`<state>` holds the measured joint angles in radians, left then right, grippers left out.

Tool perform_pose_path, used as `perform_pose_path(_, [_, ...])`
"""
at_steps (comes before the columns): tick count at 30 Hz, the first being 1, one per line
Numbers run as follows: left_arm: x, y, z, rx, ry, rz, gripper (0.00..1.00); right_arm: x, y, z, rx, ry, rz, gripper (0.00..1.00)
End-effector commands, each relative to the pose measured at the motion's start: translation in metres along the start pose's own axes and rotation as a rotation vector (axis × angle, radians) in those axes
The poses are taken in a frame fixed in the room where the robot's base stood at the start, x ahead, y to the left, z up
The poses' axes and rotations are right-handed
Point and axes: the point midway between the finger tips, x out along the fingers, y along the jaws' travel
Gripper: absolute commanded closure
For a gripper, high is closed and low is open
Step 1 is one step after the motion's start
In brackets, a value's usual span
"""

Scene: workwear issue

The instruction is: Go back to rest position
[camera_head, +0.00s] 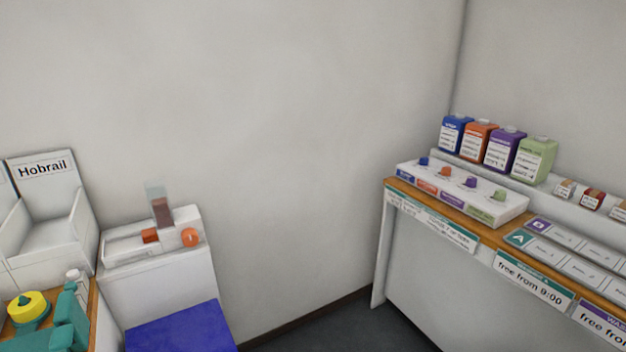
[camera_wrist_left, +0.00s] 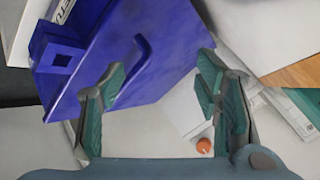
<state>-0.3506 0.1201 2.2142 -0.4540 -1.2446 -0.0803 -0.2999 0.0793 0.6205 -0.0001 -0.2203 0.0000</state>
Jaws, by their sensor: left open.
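My left gripper (camera_wrist_left: 158,90) shows only in the left wrist view, its two teal-padded fingers spread wide. Nothing is held between them. Beyond the fingertips is a blue box-like thing (camera_wrist_left: 165,45) with a dark blue bar-shaped handle; it appears apart from the fingers. A blue surface (camera_head: 180,328), seemingly the same thing, shows at the bottom of the head view. My right gripper is in neither view.
A white stand (camera_head: 160,280) carries a device with an orange knob (camera_head: 190,237). Left are a wooden counter (camera_head: 93,300), a yellow-topped item (camera_head: 27,306) and teal shapes (camera_head: 68,322). Right, a long counter (camera_head: 430,208) holds several coloured bottles. Floor between is clear.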

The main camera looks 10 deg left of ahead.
Motion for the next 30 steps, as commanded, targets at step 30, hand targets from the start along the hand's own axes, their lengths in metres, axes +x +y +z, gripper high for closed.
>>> perform_pose_path(30, [0.062,0.226,0.302,-0.138,-0.454,0.500,0.42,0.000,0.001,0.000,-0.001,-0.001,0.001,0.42])
